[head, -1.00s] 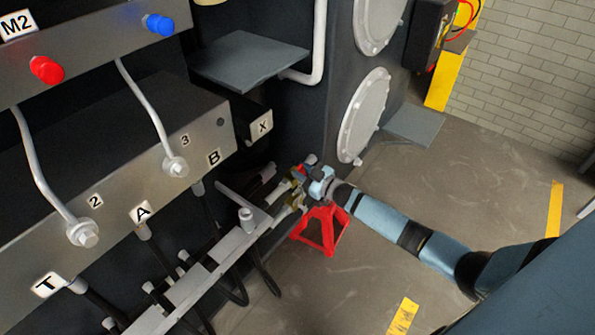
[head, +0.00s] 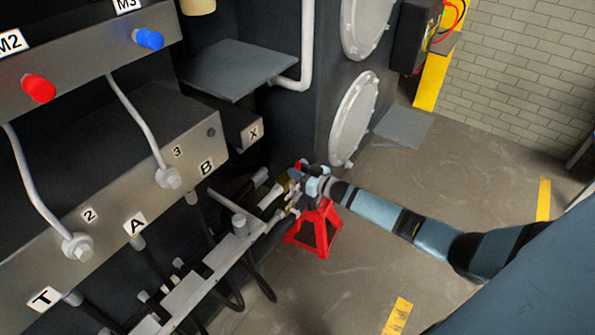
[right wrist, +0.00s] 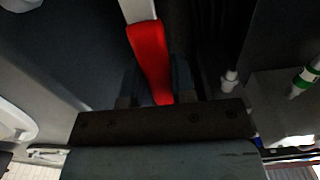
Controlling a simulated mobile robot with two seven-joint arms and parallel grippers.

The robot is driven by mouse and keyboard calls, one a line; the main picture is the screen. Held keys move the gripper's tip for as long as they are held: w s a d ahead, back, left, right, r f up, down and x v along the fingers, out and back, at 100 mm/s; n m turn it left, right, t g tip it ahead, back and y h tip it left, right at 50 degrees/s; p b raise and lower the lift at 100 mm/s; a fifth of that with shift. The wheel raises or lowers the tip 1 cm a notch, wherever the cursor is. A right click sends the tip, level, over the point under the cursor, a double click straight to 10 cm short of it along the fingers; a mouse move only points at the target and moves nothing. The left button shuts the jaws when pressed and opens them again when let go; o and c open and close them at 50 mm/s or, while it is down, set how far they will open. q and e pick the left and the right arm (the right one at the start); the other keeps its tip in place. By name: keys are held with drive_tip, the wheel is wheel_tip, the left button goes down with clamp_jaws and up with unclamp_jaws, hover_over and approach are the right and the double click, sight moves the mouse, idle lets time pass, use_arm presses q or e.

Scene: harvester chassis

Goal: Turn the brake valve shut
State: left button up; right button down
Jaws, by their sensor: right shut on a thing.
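The brake valve's red lever (right wrist: 149,55) reaches down between the fingers of my right gripper (right wrist: 153,88) in the right wrist view. The fingers are shut on the lever, one on each side of it. In the head view my right gripper (head: 300,183) is at the valve, beside the end of the grey pipe rail. The valve body is small there and largely hidden by the gripper, so the lever's angle is hard to tell. My left gripper is not in view.
A red stand (head: 318,230) is on the floor just below my right gripper. The valve block (head: 120,205) with labelled ports and hoses fills the left. A grey pipe rail (head: 215,268) runs toward the gripper. Open floor (head: 350,285) lies to the right.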

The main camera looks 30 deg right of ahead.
drive_tip(key=c, duration=0.9)
unclamp_jaws()
drive_tip(key=shift+c, duration=0.2)
drive_tip(key=v, duration=1.3)
drive_tip(key=shift+s+d+p, duration=0.15)
drive_tip(key=shift+s+p, duration=0.2)
drive_tip(key=shift+p, duration=0.1)
drive_tip(key=shift+s, duration=0.1)
